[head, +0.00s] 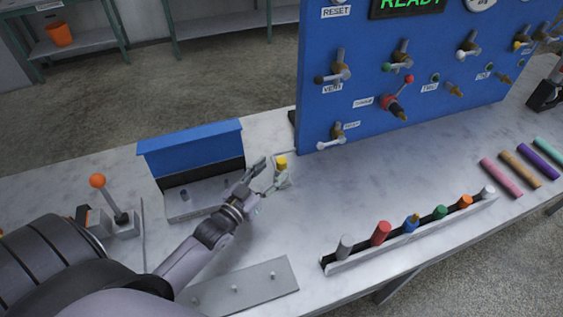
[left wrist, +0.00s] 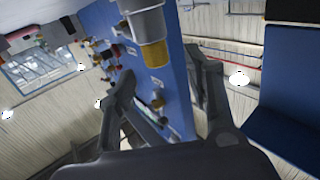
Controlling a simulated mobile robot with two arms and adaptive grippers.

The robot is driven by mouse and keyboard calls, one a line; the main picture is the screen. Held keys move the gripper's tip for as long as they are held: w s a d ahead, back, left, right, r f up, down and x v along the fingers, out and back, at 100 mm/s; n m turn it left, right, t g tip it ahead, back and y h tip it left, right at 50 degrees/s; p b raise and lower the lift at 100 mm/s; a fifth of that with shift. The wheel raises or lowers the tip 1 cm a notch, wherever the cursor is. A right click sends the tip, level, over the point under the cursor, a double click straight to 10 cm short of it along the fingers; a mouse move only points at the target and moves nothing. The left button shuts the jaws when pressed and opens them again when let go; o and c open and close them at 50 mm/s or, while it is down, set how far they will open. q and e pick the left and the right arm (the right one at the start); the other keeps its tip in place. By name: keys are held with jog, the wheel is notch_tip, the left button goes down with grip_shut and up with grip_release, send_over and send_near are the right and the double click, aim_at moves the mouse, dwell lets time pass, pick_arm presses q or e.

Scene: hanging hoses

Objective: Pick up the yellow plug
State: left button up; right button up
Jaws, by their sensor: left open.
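The yellow plug (head: 281,162) stands upright on the table in the head view, yellow at the top with a pale lower part. In the left wrist view the plug (left wrist: 153,55) is at the top centre, upside down, its yellow end lined up with the gap between the fingers. My left gripper (head: 270,174) is open and empty, its fingertips close to the plug. It also shows in the left wrist view (left wrist: 157,72). I cannot tell whether the fingers touch the plug or how deep it sits between them. My right gripper is not in view.
A blue-topped box (head: 190,140) stands just left of the gripper. A blue panel (head: 400,110) with valves rises behind. A rack of coloured plugs (head: 410,240) lies front right. A joystick (head: 120,217) is at left and a grey plate (head: 245,287) in front. The table's middle right is clear.

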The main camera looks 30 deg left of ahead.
aim_at(278, 165)
pick_arm(q)
jog(key=w, duration=0.1)
jog(key=w+p, duration=0.1)
jog(key=w, duration=0.1)
jog(key=w+d, duration=0.1)
jog(key=w, duration=0.1)
jog(key=shift+w+f+p, duration=0.15)
jog(key=shift+w+p, duration=0.05)
jog(key=shift+p, duration=0.1)
jog(key=shift+s, duration=0.1)
jog(key=shift+c, duration=0.3)
grip_shut()
